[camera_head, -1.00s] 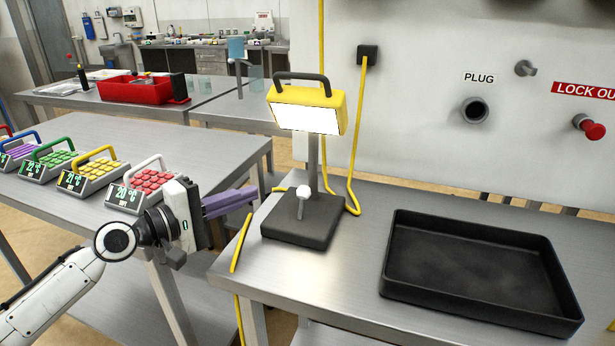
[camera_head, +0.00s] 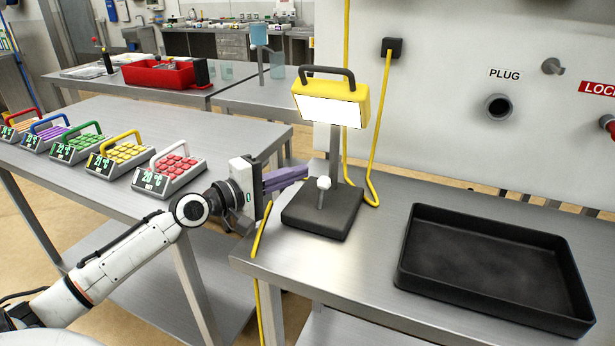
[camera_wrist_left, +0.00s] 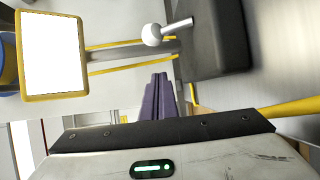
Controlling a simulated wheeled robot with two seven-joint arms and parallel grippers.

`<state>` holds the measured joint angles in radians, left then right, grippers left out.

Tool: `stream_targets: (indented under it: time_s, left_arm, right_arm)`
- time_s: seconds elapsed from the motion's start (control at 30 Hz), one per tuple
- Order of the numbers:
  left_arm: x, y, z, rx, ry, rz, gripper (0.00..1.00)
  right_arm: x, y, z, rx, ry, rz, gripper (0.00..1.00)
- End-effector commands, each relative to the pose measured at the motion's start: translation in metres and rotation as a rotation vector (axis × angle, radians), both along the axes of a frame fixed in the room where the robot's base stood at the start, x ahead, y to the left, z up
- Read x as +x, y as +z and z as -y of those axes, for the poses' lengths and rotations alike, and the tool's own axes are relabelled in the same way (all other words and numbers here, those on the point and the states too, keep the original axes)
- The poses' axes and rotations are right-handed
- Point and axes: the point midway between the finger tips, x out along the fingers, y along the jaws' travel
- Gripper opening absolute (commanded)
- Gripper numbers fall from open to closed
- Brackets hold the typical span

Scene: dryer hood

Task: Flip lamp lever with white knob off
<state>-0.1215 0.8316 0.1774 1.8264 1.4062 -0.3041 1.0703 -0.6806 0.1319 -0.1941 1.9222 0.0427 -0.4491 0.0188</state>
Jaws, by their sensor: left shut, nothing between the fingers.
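The yellow lamp (camera_head: 331,103) stands upright on a dark square base (camera_head: 322,212), and its panel glows white. A short lever with a white knob (camera_head: 323,183) rises from the base. In the left wrist view the lamp (camera_wrist_left: 53,52), the white knob (camera_wrist_left: 152,34) and the base (camera_wrist_left: 215,38) show sideways. My left gripper (camera_head: 304,173), with purple fingers, is shut and empty. It is just left of the white knob, and a gap shows between them. In the left wrist view its fingers (camera_wrist_left: 159,97) point toward the lamp area. My right gripper is not in view.
A black tray (camera_head: 490,318) sits on the metal table right of the lamp. A yellow cable (camera_head: 375,130) runs from a wall socket (camera_head: 392,47) behind the lamp. Several keypad devices (camera_head: 169,176) stand on the left table. The table's front between lamp and tray is clear.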

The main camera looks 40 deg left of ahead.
Motion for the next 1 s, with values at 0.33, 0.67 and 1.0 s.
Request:
stream_targets:
  time_s: [0.33,0.67,1.0]
  left_arm:
    - [0.003,0.003,0.026,-0.003,-0.002,-0.003,0.00]
    - [-0.005,0.001,0.038,0.000,0.000,-0.001,0.00]
    - [-0.004,0.000,0.041,0.001,-0.005,0.006,0.00]
  right_arm:
    - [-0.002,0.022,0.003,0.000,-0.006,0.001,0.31]
    - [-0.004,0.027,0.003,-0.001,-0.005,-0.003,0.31]
    - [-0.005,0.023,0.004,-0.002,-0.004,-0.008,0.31]
